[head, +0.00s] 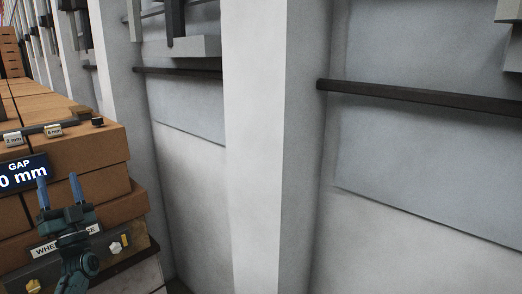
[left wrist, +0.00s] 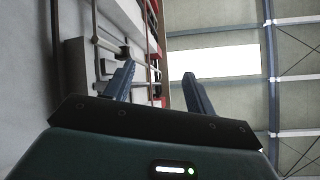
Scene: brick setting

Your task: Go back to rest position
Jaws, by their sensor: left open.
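My left gripper (head: 59,191) is at the lower left of the head view, in front of the stacked bricks (head: 95,150). Its two blue fingers point up and stand apart, with nothing between them. In the left wrist view the same gripper (left wrist: 158,80) is open and empty, with the wall and the roof beyond its fingers. My right gripper is not in view.
A dark display (head: 22,174) reading "GAP" and "0 mm" is beside the left gripper. Small labelled blocks lie on the bricks. A pale wall with pillars (head: 255,150) and a dark rail (head: 420,97) fills the right side.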

